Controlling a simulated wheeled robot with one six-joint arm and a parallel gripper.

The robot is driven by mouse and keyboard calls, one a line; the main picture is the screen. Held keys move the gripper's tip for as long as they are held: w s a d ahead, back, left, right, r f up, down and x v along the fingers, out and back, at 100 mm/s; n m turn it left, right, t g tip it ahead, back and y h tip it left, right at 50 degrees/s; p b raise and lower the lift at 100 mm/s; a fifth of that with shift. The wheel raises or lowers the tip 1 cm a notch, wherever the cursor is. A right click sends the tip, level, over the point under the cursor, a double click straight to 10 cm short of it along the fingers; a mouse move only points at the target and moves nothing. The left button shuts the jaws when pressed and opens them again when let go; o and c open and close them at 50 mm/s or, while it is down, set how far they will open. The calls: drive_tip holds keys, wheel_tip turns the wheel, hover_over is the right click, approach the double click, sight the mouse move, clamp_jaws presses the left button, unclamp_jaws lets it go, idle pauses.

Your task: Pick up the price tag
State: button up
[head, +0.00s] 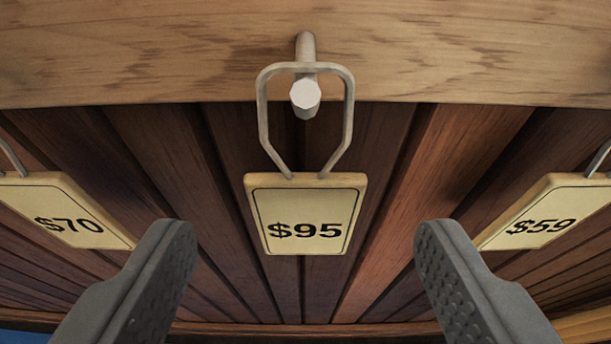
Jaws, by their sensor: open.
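A cream price tag (305,204) marked $95 hangs in the middle of the head view. Its grey wire loop (349,110) goes around a pale peg (305,97) that sticks out from a wooden rail. My gripper (303,243) is open, with one grey finger to the left of the tag and one to the right. Both fingers are apart from the $95 tag, and nothing is between them but the view of that tag and the wall.
A $70 tag (68,212) hangs at the left and a $59 tag (545,212) at the right, each close to a finger in the picture. The wooden rail (450,50) crosses the top. Dark wood planks (435,165) lie behind the tags.

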sight(307, 199)
drive_tip(key=shift+x, duration=2.65)
drive_tip(key=shift+s+f, duration=0.1)
drive_tip(key=shift+f, duration=0.1)
drive_tip(key=c, duration=1)
drive_tip(key=shift+c, duration=0.2)
drive_tip(key=shift+r, duration=0.35)
drive_tip(key=s, duration=1.8)
drive_tip(key=shift+r, duration=0.4)
